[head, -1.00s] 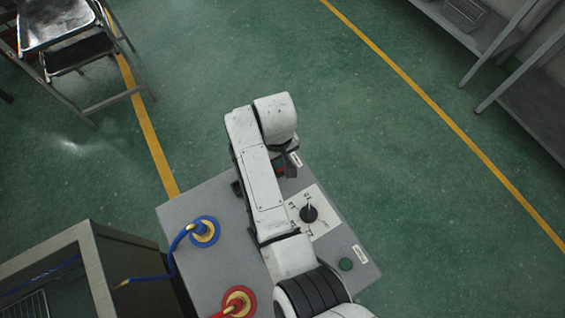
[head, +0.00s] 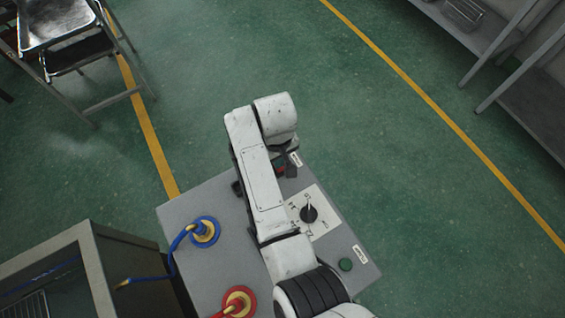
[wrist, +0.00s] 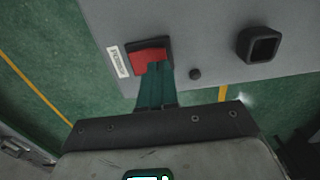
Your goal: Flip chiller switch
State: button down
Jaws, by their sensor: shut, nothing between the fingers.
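The chiller switch is a red rocker in a dark frame on the grey panel, seen in the wrist view (wrist: 150,54) next to a small white label. My gripper (wrist: 157,72) is shut, with its narrow fingers together and nothing between them. The fingertips overlap the lower part of the red rocker in the wrist view and hide some of it. I cannot tell whether they press on it. In the head view my arm covers much of the grey box (head: 182,209), and the gripper end is mostly hidden.
The box top also carries a black dial (head: 309,213), a green button (head: 346,264), a blue-ringed fitting (head: 204,231) with a hose and a red-ringed fitting (head: 239,299). A square black socket (wrist: 259,45) sits right of the switch. Open green floor lies beyond the box.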

jog(key=shift+f+b, duration=0.55)
jog(key=shift+f, duration=0.4)
dwell(0.9)
notch_tip(320, 180, up, 7)
jog(key=p, duration=0.7)
jog(key=shift+p, duration=0.3)
dwell(0.4)
